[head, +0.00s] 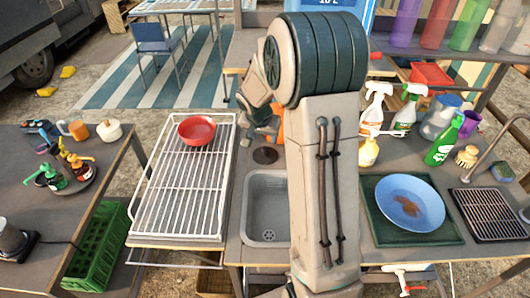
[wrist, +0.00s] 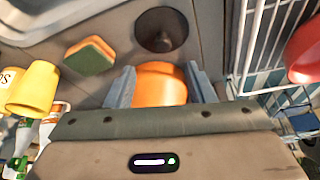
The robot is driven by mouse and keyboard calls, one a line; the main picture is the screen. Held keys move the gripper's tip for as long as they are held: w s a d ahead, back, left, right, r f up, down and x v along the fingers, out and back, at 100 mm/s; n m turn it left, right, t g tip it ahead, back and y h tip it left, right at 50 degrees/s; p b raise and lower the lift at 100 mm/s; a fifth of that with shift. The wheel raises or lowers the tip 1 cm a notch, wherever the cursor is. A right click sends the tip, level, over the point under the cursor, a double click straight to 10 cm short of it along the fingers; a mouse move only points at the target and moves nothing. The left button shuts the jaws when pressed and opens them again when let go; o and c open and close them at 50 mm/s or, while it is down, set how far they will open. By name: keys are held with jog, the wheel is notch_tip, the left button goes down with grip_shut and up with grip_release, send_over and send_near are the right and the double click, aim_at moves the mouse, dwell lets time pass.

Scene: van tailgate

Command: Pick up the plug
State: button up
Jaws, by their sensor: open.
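A dark round piece (head: 265,155) that looks like the plug lies flat on the counter just behind the sink (head: 268,232). In the wrist view the plug (wrist: 161,30) is at the top middle, beyond my fingertips and apart from them. My gripper (wrist: 160,84) is open. A rounded orange thing (wrist: 160,85) shows between its fingers; I cannot tell how far below them it is. In the head view my arm hides most of the gripper and part of the orange thing (head: 278,122).
A white wire rack (head: 180,205) holding a red bowl (head: 197,130) stands left of the sink.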

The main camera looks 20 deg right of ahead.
aim_at(265, 149)
jog(key=x, duration=0.3)
jog(key=shift+f, duration=0.1)
jog(key=shift+a+p+x, duration=0.15)
jog(key=shift+p+x, duration=0.2)
jog(key=shift+x, duration=0.95)
jog(key=shift+a+p+x, duration=0.1)
jog(key=shift+p+x, duration=0.25)
jog(key=shift+x, duration=0.95)
jog(key=c, duration=1.1)
